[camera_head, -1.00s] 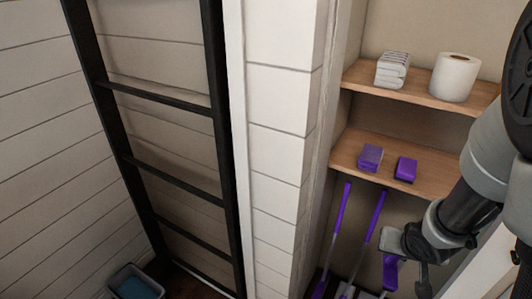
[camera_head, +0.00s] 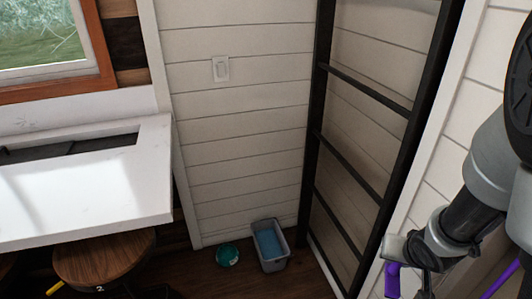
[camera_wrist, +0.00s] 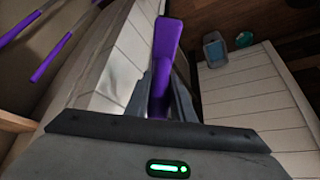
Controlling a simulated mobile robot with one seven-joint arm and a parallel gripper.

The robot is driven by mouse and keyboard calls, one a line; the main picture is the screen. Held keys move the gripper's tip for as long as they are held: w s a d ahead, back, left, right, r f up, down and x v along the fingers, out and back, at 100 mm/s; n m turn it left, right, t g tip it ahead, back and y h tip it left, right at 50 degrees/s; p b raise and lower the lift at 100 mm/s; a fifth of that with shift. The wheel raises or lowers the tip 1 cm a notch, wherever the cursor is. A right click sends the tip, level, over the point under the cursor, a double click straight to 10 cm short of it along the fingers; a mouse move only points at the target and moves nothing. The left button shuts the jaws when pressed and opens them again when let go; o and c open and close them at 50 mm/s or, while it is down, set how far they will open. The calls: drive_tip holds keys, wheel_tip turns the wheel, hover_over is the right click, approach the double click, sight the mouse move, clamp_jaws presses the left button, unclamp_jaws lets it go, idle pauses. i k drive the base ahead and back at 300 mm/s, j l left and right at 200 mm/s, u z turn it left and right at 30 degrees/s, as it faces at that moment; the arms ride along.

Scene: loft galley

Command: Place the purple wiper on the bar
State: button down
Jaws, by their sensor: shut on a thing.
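The purple wiper (camera_head: 392,281) is in my gripper (camera_head: 408,272) at the lower right of the head view. In the wrist view the wiper (camera_wrist: 165,45) stands out between the two fingers of my gripper (camera_wrist: 160,92), which is shut on it. Its far end is cut off or hidden in the head view. A white counter (camera_head: 90,195), which looks like the bar, is at the left of the head view, well apart from my gripper. A dark slot runs along its back part.
A wooden stool (camera_head: 105,258) stands under the counter's front edge. A grey bin (camera_head: 270,245) with blue inside and a teal round object (camera_head: 228,254) sit on the floor by the wall. A black ladder (camera_head: 320,130) stands right of centre. Purple-handled tools (camera_wrist: 55,55) show in the wrist view.

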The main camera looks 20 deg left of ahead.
sight(84, 201)
drive_tip(key=u, duration=1.55)
drive_tip(key=i+j+u, duration=0.1)
drive_tip(key=j+u, duration=0.2)
drive_tip(key=u, duration=0.15)
drive_tip(key=i+j+u, duration=0.15)
drive_tip(key=u, duration=0.3)
drive_tip(key=j, duration=0.1)
